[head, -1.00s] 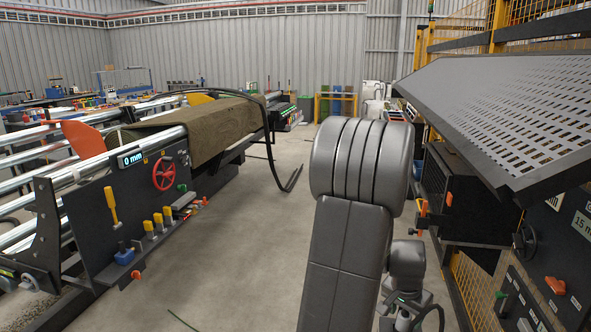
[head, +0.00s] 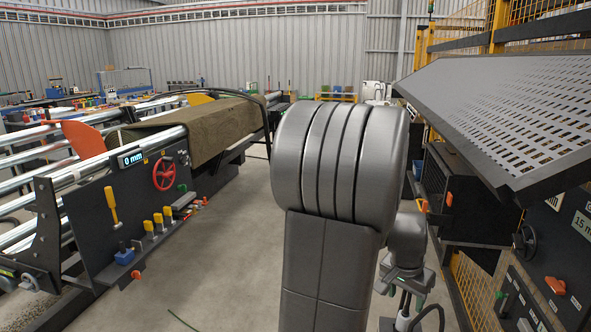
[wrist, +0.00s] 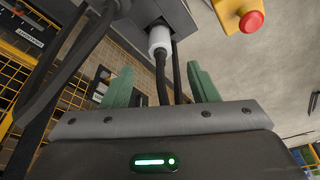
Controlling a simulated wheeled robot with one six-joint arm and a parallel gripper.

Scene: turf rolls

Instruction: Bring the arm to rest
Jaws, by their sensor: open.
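My gripper (wrist: 162,84) shows in the wrist view as two green fingers standing well apart. It is open. A dark cable with a white collar (wrist: 159,40) shows in the gap between the fingers, and I cannot tell how far beyond them it is. In the head view my arm is folded up in the middle right of the picture. My gripper (head: 401,292) hangs low behind it, with small green fingertips partly showing. I see nothing held.
On the left stands a roller machine with a brown turf sheet (head: 215,125), a red handwheel (head: 164,173) and a dark side panel (head: 110,235). On the right a slanted perforated panel (head: 500,110) overhangs dark machinery close to my arm. Concrete floor (head: 235,240) is clear between.

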